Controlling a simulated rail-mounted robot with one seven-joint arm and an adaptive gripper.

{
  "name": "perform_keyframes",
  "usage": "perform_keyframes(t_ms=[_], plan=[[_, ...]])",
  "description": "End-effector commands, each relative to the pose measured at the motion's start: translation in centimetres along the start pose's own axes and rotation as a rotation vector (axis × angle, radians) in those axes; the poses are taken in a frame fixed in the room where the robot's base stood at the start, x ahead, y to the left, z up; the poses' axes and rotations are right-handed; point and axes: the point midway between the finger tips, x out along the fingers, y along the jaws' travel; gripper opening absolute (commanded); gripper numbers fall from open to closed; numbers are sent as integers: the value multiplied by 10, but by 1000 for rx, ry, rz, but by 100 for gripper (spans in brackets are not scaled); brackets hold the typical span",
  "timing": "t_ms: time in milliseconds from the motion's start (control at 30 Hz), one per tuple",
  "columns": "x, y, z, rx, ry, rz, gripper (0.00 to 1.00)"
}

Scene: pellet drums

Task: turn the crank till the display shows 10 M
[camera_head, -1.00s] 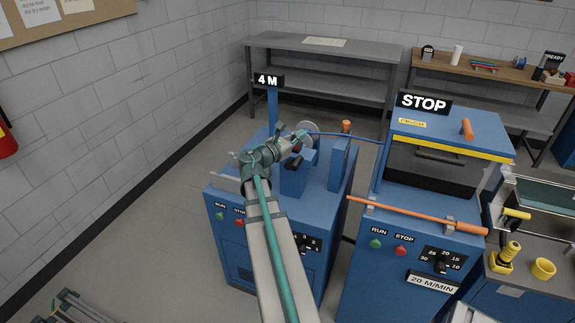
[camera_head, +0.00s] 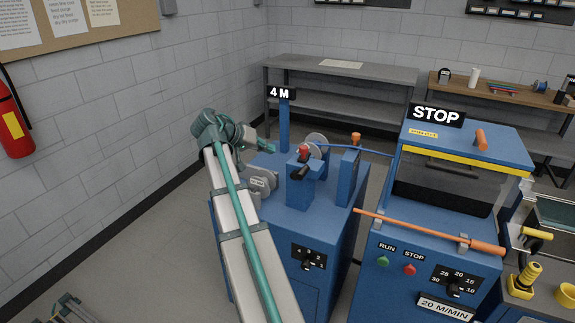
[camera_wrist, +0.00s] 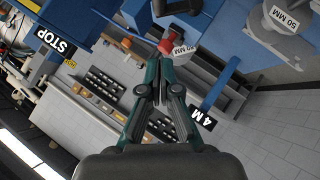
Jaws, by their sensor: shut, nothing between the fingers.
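The display (camera_head: 281,93) on a blue post reads 4 M. It also shows upside down in the wrist view (camera_wrist: 202,117). Below it, on the left blue machine (camera_head: 330,220), a grey disc (camera_head: 316,143) stands beside a red knob (camera_head: 304,151) and a black handle (camera_head: 299,173); I cannot tell exactly which parts form the crank. My gripper (camera_head: 271,148) is shut and empty, left of the red knob and apart from it in the head view. In the wrist view its fingertips (camera_wrist: 160,62) point toward the red knob (camera_wrist: 166,46); the remaining gap is unclear.
A second blue machine (camera_head: 425,245) stands to the right, with a STOP sign (camera_head: 436,115) and an orange bar (camera_head: 425,228). Grey reels (camera_head: 262,182) lie left of the red knob. A blue line (camera_head: 350,149) runs between the machines. A fire extinguisher (camera_head: 12,120) hangs at the left wall.

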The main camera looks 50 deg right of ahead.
Motion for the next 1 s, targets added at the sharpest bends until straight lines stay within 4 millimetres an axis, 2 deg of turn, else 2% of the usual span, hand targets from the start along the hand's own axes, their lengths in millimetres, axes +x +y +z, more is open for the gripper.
perform_keyframes(t_ms=[133,267,633,800,1000], plan=[[10,1,-1,7,-2,0,0],[30,2,-1,6,-3,2,0],[101,3,-1,4,-3,2,0],[114,2,18,2,-1,1,0],[124,1,26,4,0,1,0]])
